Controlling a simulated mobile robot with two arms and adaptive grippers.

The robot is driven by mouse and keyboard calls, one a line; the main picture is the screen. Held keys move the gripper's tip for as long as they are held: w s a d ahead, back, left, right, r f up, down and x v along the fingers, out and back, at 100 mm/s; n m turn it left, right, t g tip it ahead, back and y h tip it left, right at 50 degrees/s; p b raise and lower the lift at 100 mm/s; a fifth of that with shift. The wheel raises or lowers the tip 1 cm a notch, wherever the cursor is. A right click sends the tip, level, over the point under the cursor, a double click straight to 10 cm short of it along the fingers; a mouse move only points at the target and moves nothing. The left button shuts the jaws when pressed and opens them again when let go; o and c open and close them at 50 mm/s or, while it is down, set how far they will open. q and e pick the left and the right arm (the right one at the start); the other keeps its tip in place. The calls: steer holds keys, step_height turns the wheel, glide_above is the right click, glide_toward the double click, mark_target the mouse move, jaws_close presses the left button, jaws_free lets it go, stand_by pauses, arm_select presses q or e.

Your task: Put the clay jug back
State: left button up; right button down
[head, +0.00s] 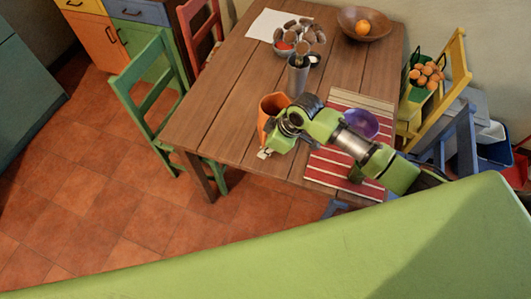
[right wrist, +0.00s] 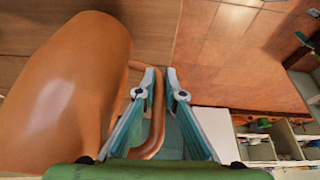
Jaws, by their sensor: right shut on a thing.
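My right gripper (right wrist: 160,82) is shut on the handle, with one finger on each side. In the head view this gripper (head: 267,151) is just in front of the jug. I cannot tell whether the jug touches the table. My left gripper is not in view.
A green chair (head: 140,85) stands left. The tiled floor (head: 90,170) is clear.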

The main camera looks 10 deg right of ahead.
steer(key=shift+f+p, duration=0.35)
steer(key=shift+f, duration=0.85)
steer(key=c, duration=2.5)
jaws_free()
steer(key=shift+s+f, duration=0.1)
steer(key=shift+f, duration=0.15)
steer(key=o, duration=0.4)
steer(key=shift+c, duration=0.2)
steer(key=shift+r, duration=0.15)
steer(key=b+v, duration=0.1)
steer(key=v, duration=1.1)
